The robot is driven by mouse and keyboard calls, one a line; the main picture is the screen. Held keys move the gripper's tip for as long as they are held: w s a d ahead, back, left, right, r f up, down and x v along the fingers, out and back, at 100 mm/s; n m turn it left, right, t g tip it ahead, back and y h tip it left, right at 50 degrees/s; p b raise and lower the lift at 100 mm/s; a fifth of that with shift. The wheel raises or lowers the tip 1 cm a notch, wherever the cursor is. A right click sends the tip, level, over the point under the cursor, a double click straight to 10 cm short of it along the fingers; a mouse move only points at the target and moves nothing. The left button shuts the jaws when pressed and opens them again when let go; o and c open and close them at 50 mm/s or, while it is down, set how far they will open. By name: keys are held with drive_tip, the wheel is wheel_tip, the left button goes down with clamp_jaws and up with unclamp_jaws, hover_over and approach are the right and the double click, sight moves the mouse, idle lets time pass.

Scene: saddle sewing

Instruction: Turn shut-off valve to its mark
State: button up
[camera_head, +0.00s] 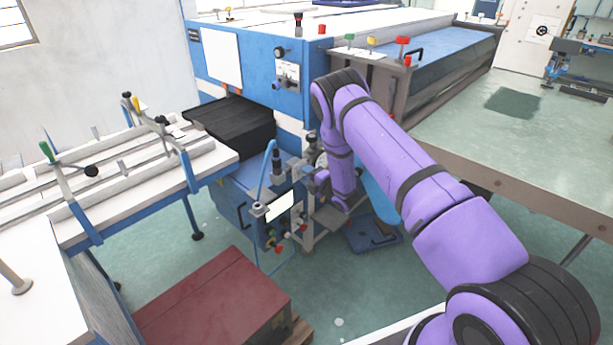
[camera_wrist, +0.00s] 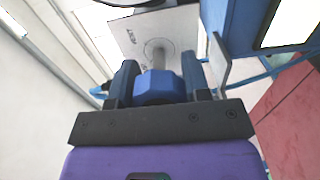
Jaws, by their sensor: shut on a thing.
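In the wrist view my gripper (camera_wrist: 159,82) has one dark blue finger on each side of a blue valve handle (camera_wrist: 156,88) and is shut on it. A grey stem (camera_wrist: 159,58) runs from the handle to a light plate (camera_wrist: 140,30). The plate carries a thin round outline around the stem and small lettering on its left part, too small to read. I cannot make out the handle's angle against a mark. In the head view my purple arm reaches down beside the blue machine, and the valve is too small and covered there to tell.
The blue machine (camera_head: 262,70) stands behind the arm. A white table with clamps (camera_head: 130,165) is at left, a dark red box (camera_head: 215,300) at front left, and a large green-topped table (camera_head: 530,120) at right. A blue panel (camera_wrist: 240,40) is close right of the gripper.

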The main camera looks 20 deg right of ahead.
drive_tip(key=shift+f, duration=0.1)
idle(0.4)
drive_tip(key=o, duration=0.9)
drive_tip(key=v, duration=1.1)
drive_tip(key=shift+w, duration=0.1)
